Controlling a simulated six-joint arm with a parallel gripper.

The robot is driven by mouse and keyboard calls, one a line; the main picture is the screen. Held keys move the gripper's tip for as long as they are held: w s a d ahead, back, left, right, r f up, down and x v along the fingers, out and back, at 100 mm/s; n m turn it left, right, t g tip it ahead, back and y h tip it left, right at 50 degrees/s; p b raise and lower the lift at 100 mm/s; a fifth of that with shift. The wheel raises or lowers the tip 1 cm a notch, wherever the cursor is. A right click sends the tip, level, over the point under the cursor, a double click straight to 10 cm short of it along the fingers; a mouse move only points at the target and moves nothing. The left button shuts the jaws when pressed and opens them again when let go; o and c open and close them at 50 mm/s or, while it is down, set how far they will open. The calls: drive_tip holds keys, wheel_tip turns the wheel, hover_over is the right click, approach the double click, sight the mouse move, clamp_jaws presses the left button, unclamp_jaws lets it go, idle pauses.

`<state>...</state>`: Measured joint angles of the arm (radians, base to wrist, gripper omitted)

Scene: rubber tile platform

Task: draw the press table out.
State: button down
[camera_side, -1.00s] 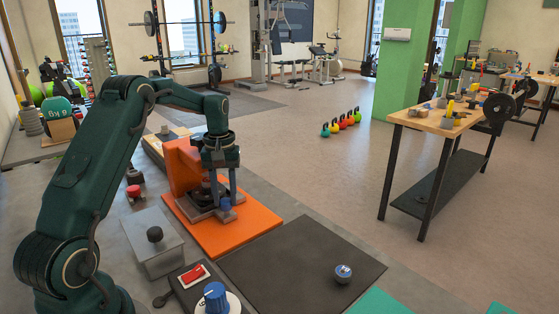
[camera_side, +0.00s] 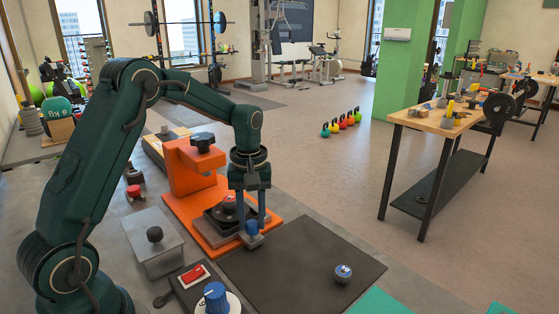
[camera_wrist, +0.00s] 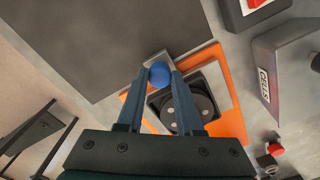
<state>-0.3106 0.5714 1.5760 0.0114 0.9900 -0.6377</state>
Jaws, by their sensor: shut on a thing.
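The orange press (camera_side: 185,175) stands on its orange base left of the dark mat. Its table, a dark tray (camera_side: 216,222) with a round piece (camera_side: 230,203) in it, sits out in front of the press column. The tray also shows in the wrist view (camera_wrist: 155,100). A blue knob (camera_side: 252,228) is on the tray's near end. My gripper (camera_side: 251,222) is shut on the blue knob, which shows between the fingertips in the wrist view (camera_wrist: 159,74). The fingers hide part of the tray's right side.
A dark mat (camera_side: 300,262) with a small blue-topped round piece (camera_side: 343,273) lies in front of the press. A grey box (camera_side: 152,246), a red switch (camera_side: 193,273) and a blue dial (camera_side: 215,297) stand at the left. The mat's middle is clear.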

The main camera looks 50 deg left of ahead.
drive_tip(key=shift+d, duration=0.3)
drive_tip(key=c, duration=0.5)
unclamp_jaws()
drive_tip(key=shift+c, duration=0.2)
drive_tip(key=shift+r, duration=2.6)
